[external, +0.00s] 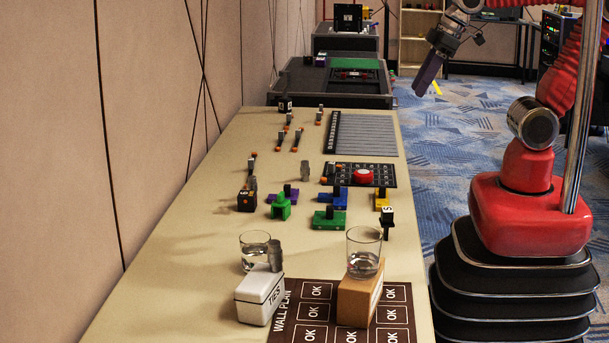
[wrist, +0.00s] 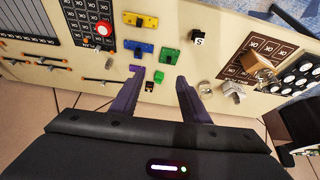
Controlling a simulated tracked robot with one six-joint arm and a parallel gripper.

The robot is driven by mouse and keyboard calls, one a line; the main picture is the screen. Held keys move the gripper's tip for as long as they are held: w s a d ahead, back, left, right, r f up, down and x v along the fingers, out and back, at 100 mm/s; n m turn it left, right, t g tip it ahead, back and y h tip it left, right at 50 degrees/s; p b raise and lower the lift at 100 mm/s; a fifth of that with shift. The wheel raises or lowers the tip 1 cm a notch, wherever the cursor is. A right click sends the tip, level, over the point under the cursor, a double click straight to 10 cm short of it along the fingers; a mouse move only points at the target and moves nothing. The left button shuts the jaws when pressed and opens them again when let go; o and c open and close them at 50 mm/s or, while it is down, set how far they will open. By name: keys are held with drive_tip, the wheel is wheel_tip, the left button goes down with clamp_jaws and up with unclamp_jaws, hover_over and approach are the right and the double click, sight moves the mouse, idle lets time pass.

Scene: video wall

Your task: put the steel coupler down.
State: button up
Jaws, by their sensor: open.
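Two grey steel cylinders could be the steel coupler, and I cannot tell which is meant. One stands upright on the bare table (external: 305,172), left of the black panel with the red button. The other (external: 275,256) is upright at the white TIES box (external: 258,296), apparently on its top, in front of a glass. My gripper (external: 419,92), with purple fingers, is raised beyond the table's right edge in the external view, apart from both cylinders. In the wrist view my gripper (wrist: 160,80) is open, with nothing between its fingers.
A glass (external: 364,251) stands on a wooden block (external: 360,300) at the near right. Green, blue, yellow and purple blocks, a black S block (external: 387,222) and several small bars occupy the table's middle. The left side of the table (external: 180,260) is clear.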

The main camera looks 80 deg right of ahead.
drive_tip(key=shift+m, duration=0.3)
drive_tip(key=s+f, duration=0.1)
drive_tip(key=s+d+f, duration=0.1)
drive_tip(key=s+f, duration=0.1)
drive_tip(key=s, duration=0.1)
drive_tip(key=shift+d+f, duration=0.15)
drive_tip(key=shift+d, duration=0.25)
drive_tip(key=shift+o, duration=0.4)
idle(1.2)
drive_tip(key=w+a+f+n+t+y, duration=0.2)
drive_tip(key=w+a+f+t, duration=0.1)
drive_tip(key=w+a, duration=0.9)
drive_tip(key=w+a+f+n+t+y, duration=0.25)
drive_tip(key=w+a, duration=0.55)
drive_tip(key=w, duration=0.8)
drive_tip(key=w+a+f+t+y, duration=0.1)
drive_tip(key=w+a+f, duration=0.1)
drive_tip(key=a+f, duration=0.3)
drive_tip(key=w+a+f+t+y, duration=0.1)
drive_tip(key=w+a+f+t, duration=0.15)
drive_tip(key=a, duration=0.45)
drive_tip(key=s+a+f+n+t+y, duration=0.1)
drive_tip(key=s+a+f+n+y, duration=0.1)
drive_tip(key=s+a+f, duration=0.3)
drive_tip(key=a+f+y, duration=0.1)
drive_tip(key=a+f, duration=0.2)
drive_tip(key=a, duration=0.1)
drive_tip(key=shift+a+f, duration=0.15)
drive_tip(key=shift+f, duration=0.25)
